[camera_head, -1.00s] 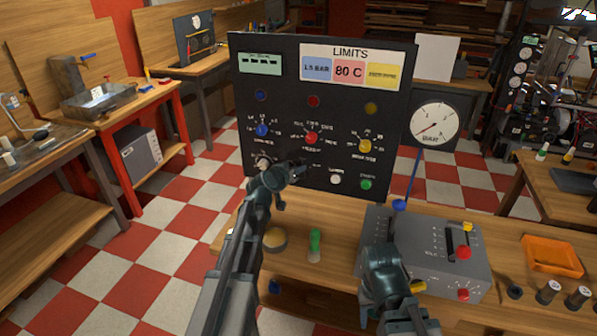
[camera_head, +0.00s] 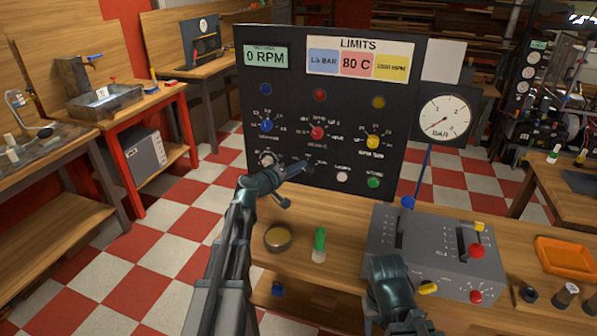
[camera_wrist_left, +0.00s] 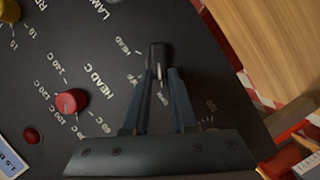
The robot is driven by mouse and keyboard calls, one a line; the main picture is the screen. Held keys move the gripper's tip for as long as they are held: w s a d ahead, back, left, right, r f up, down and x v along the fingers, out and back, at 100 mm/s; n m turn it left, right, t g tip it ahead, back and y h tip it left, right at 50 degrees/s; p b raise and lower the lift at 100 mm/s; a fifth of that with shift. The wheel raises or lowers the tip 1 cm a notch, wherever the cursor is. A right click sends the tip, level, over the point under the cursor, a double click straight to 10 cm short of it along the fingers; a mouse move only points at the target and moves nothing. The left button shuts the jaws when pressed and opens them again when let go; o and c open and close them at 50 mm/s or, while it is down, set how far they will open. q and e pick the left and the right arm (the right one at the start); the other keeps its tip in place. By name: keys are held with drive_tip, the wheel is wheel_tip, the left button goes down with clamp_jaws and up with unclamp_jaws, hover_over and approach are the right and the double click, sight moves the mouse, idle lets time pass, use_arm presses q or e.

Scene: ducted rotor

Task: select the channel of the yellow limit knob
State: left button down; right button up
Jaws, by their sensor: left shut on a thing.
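The yellow limit knob (camera_head: 372,142) is on the right of the dark upright panel (camera_head: 225,150), right of the red knob (camera_head: 317,133) and the blue knob (camera_head: 266,125). My left gripper (camera_head: 304,166) reaches the lower middle of the panel. In the left wrist view its fingers are shut on a small black knob (camera_wrist_left: 158,55) with a HEAD label beside it. Where that knob points is unclear. The red knob also shows there (camera_wrist_left: 71,101), with the yellow one (camera_wrist_left: 8,10) at the corner. My right gripper (camera_head: 385,268) is low, by the grey console; its fingers are not clear.
The grey console (camera_head: 428,262) with levers stands on the wooden bench. A round tan-topped button (camera_head: 278,238) and a green-topped object (camera_head: 319,240) are in front of the panel. A gauge (camera_head: 446,118) stands at the right. An orange tray (camera_head: 566,258) is further right.

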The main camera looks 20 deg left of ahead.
use_arm(q)
drive_tip(key=shift+f, duration=0.1)
idle(0.5)
drive_tip(key=c, duration=0.7)
unclamp_jaws()
drive_tip(key=p+v, duration=0.2)
drive_tip(key=v, duration=1.1)
drive_tip(key=shift+s+a, duration=0.3)
drive_tip(key=shift+s, duration=0.05)
